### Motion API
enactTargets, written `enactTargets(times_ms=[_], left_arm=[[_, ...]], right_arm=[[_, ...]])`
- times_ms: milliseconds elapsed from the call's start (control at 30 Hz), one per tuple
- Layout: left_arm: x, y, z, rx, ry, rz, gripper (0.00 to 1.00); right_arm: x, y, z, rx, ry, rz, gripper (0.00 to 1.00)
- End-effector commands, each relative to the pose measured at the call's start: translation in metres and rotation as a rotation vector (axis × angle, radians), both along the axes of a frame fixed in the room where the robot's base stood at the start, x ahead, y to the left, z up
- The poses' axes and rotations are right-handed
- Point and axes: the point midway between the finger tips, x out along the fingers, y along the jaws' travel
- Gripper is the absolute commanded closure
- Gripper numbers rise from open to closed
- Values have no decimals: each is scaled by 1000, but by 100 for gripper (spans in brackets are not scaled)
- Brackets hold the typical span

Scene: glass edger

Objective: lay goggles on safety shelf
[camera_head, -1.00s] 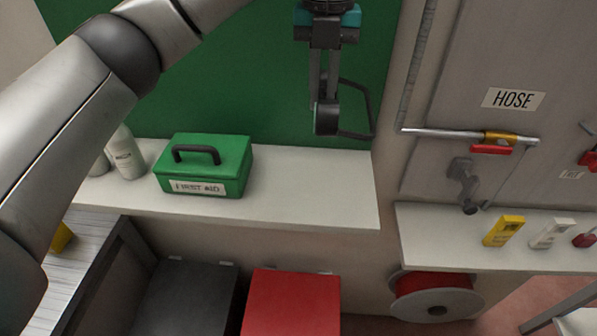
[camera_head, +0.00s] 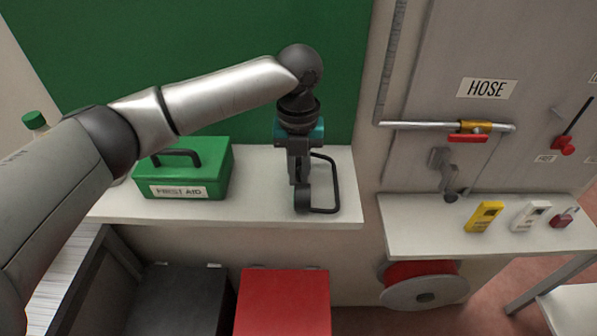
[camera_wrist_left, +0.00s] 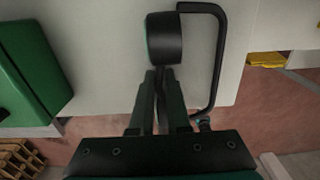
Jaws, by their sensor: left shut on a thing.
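My left gripper (camera_head: 300,180) points down and is shut on the black goggles (camera_head: 303,201), with a dark loop like a strap (camera_head: 334,184) standing out to their right. The goggles are over the right part of the white safety shelf (camera_head: 258,185); I cannot tell whether they touch it. In the left wrist view the goggles (camera_wrist_left: 164,40) sit at the fingertips, in front of the pale shelf (camera_wrist_left: 98,50). The fingers hide part of them. My right gripper is not in view.
A green first aid box (camera_head: 190,170) stands on the shelf to the left of the gripper. A red bin (camera_head: 285,300) and a dark bin (camera_head: 180,298) are below. At right, a lower shelf (camera_head: 410,235) holds a yellow item (camera_head: 484,217) near a hose reel (camera_head: 424,290).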

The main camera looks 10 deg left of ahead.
Motion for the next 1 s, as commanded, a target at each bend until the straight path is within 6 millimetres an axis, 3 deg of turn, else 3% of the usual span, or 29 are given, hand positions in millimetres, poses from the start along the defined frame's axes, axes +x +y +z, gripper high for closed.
enactTargets(times_ms=[367, 400, 633, 1000], left_arm=[[0, -1, -6, -1, 0, 0, 100], [0, 0, -6, -1, -1, 0, 82], [0, 0, -6, -1, -1, -1, 56], [1, -1, 3, -2, -5, -1, 56]], right_arm=[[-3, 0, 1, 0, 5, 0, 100], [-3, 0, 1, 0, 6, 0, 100], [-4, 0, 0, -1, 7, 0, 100], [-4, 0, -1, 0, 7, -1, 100]])
